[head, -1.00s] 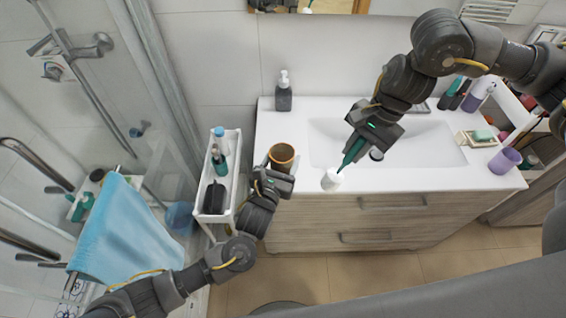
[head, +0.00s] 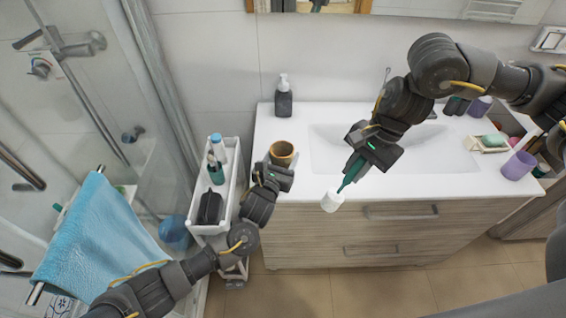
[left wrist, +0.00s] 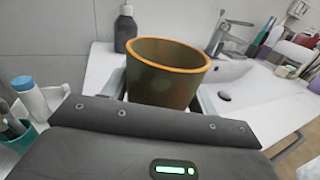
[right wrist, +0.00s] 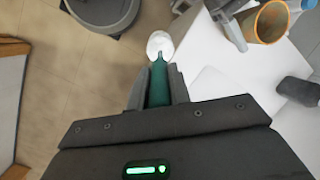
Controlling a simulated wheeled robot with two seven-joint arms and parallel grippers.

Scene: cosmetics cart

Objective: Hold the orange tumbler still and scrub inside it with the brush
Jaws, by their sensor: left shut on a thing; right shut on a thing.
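The orange-rimmed brown tumbler (head: 282,152) is upright at the counter's left front. My left gripper (head: 272,172) is shut on it; the left wrist view shows the tumbler (left wrist: 166,78) between the fingers, its rim open upward. My right gripper (head: 360,163) is shut on the green handle of the brush (head: 333,199). The brush's white head points down and hangs in front of the counter's front edge, to the right of the tumbler and apart from it. The right wrist view shows the brush handle (right wrist: 157,84) between the fingers and the tumbler (right wrist: 271,22) at upper right.
A dark soap bottle (head: 284,98) stands behind the tumbler. The sink basin (head: 420,146) lies to the right. A white cart (head: 231,190) with bottles is at left. A purple cup (head: 518,165) and a soap dish (head: 487,143) are at far right.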

